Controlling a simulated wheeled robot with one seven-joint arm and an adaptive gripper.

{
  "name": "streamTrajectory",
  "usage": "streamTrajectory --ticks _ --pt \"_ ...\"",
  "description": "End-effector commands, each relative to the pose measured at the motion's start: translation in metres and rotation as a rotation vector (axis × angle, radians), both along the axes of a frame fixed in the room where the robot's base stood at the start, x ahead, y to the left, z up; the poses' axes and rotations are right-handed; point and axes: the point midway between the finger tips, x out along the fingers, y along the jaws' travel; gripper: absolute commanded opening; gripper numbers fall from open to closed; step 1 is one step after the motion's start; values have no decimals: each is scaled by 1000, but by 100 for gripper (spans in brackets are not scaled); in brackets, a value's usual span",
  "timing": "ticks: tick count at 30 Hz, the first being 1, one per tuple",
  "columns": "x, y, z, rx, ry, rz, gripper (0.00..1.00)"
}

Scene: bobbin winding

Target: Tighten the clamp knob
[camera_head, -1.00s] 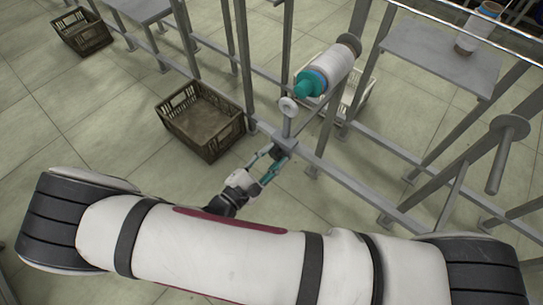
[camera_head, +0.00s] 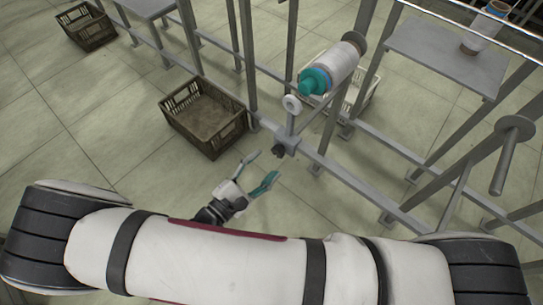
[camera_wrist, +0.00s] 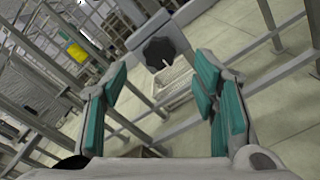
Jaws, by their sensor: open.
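The clamp knob is a small black lobed knob (camera_head: 279,151) on the grey frame rail, below the post with the white ring. In the wrist view the knob (camera_wrist: 159,52) faces me, ahead of the fingers and near the middle between them. It has a light pointer-like mark on it. My gripper (camera_head: 258,168) has teal finger pads and is open and empty, to the lower left of the knob and clear of it. In the wrist view both fingers of my gripper (camera_wrist: 163,95) stand wide apart, and neither touches the knob.
A teal-ended bobbin (camera_head: 331,70) sits on a spindle above the knob. A brown crate (camera_head: 203,118) stands on the floor left of the rail, and a white basket (camera_head: 370,92) stands behind it. Grey frame legs and a bare spindle (camera_head: 503,158) are at right.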

Motion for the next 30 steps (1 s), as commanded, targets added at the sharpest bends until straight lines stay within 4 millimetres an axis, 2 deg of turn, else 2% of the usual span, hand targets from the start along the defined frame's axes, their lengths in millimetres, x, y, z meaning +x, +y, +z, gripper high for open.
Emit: streamTrajectory --ticks 6,12,30 --pt "-33 27 0 2 -1 2 54" --pt "-50 40 0 1 -2 1 54" --pt "-54 42 0 1 -1 0 54"
